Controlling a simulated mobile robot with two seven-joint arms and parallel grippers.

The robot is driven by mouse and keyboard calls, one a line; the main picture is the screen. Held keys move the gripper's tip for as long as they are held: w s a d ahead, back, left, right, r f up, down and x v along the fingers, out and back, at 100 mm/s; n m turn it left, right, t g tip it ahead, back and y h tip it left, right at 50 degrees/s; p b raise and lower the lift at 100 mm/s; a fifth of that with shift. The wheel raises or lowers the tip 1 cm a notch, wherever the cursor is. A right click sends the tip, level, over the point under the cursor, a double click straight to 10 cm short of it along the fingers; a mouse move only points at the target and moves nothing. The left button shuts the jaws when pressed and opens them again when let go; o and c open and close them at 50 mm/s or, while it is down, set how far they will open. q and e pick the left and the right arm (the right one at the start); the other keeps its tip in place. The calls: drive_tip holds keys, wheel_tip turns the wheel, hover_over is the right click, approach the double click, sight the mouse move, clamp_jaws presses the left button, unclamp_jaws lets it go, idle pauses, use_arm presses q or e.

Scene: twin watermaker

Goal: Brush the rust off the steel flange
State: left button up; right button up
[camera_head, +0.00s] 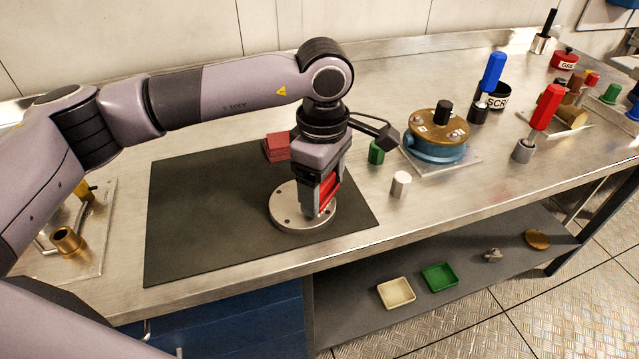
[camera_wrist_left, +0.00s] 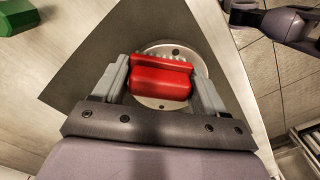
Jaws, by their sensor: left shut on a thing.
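The steel flange (camera_head: 286,209) is a round grey disc with bolt holes, lying flat on a dark mat (camera_head: 200,220). My left gripper (camera_head: 323,205) is over the flange, pointing down, shut on a red-handled brush (camera_head: 331,190). In the left wrist view the brush's red handle (camera_wrist_left: 161,82) lies between both fingers, in front of the flange (camera_wrist_left: 192,55). The brush hides the flange's middle, and I cannot tell whether its bristles touch the surface. No clear rust shows on the visible rim. My right gripper is not in view.
A dark red block (camera_head: 277,147) sits behind the flange. A green cylinder (camera_head: 376,153) and a white cylinder (camera_head: 401,184) stand to the right. Beyond them is a blue and bronze pump housing (camera_head: 437,145). The mat's left part is clear.

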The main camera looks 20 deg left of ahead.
use_arm(q)
drive_tip(key=shift+w+d+r+p, duration=0.2)
drive_tip(key=shift+r, duration=0.3)
drive_tip(key=shift+w+d+r+p, duration=0.15)
drive_tip(key=shift+d+r+p, duration=0.05)
drive_tip(key=shift+r, duration=0.3)
drive_tip(key=shift+s+a+r+p, duration=0.1)
drive_tip(key=shift+s+r+p, duration=0.1)
drive_tip(key=shift+r, duration=0.25)
drive_tip(key=shift+s+a+r+p, duration=0.1)
drive_tip(key=shift+r+p, duration=0.1)
drive_tip(key=shift+r, duration=0.2)
drive_tip(key=shift+w+r+p, duration=0.1)
drive_tip(key=shift+r+p, duration=0.3)
drive_tip(key=shift+r, duration=0.35)
drive_tip(key=shift+r+p, duration=0.7)
drive_tip(key=shift+r, duration=0.8)
